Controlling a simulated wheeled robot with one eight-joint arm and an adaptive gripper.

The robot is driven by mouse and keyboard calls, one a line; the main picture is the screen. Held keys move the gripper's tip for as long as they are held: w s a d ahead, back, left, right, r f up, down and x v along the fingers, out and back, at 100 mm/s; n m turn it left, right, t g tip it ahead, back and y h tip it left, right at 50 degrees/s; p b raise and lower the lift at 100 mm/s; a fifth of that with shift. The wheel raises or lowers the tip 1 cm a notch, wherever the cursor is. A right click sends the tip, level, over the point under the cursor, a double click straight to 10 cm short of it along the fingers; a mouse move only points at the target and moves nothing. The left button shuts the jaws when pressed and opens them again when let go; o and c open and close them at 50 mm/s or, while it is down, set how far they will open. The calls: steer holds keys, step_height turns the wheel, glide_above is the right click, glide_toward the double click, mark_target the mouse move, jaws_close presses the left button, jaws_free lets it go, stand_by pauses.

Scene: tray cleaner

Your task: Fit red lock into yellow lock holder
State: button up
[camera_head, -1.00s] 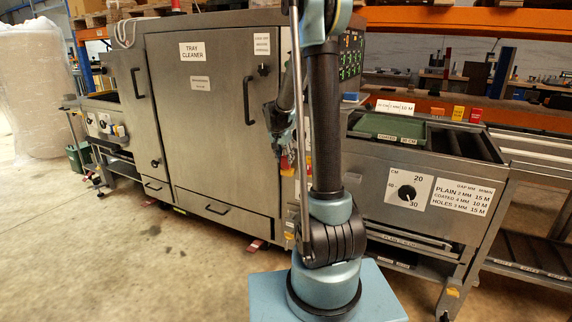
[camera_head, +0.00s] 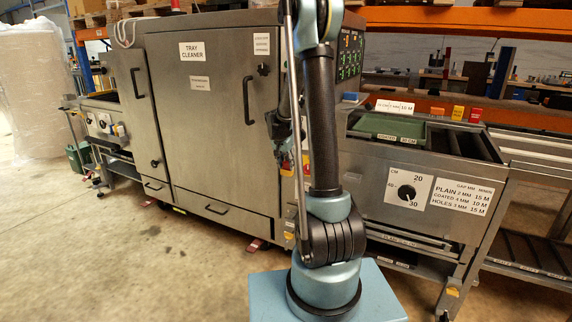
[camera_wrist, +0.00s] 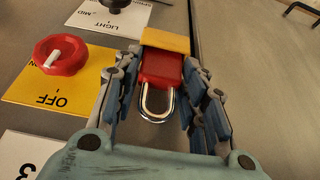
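The red lock (camera_wrist: 161,68) lies between the fingers of my gripper (camera_wrist: 161,70) in the wrist view, with its silver shackle (camera_wrist: 156,103) towards the palm. The fingertips appear to press on both sides of its body. The yellow lock holder (camera_wrist: 166,41) shows just beyond the lock body, close to it. I cannot tell whether the lock has entered the holder. In the head view, my gripper (camera_head: 281,150) is beside the right edge of the tray cleaner's front, partly behind my arm. The lock is too small to make out there.
A red knob (camera_wrist: 61,55) on a yellow OFF plate (camera_wrist: 50,92) is left of the fingers. A black knob (camera_wrist: 116,4) sits on a white LIGHT plate (camera_wrist: 110,14) farther up. The tray cleaner (camera_head: 208,120) has a dark handle (camera_head: 247,103). The floor at left is clear.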

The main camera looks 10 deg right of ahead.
steer(key=shift+o, duration=0.7)
steer(key=shift+a, duration=0.1)
steer(key=shift+r, duration=0.1)
steer(key=v, duration=1.2)
steer(key=s+d+r+n+y, duration=0.1)
steer(key=s+d+n, duration=0.1)
steer(key=s, duration=0.8)
steer(key=s+d+r+n, duration=0.1)
steer(key=s, duration=0.9)
steer(key=s+f+n, duration=0.1)
steer(key=s+f, duration=0.2)
steer(key=s, duration=0.3)
steer(key=s+f+n+g+y, duration=0.1)
steer(key=s+f+n, duration=0.1)
steer(key=s, duration=0.5)
steer(key=s+f+n, duration=0.1)
steer(key=s+f, duration=0.3)
steer(key=s, duration=0.3)
steer(key=shift+s+y, duration=0.2)
steer(key=shift+y, duration=0.1)
steer(key=shift+a, duration=0.1)
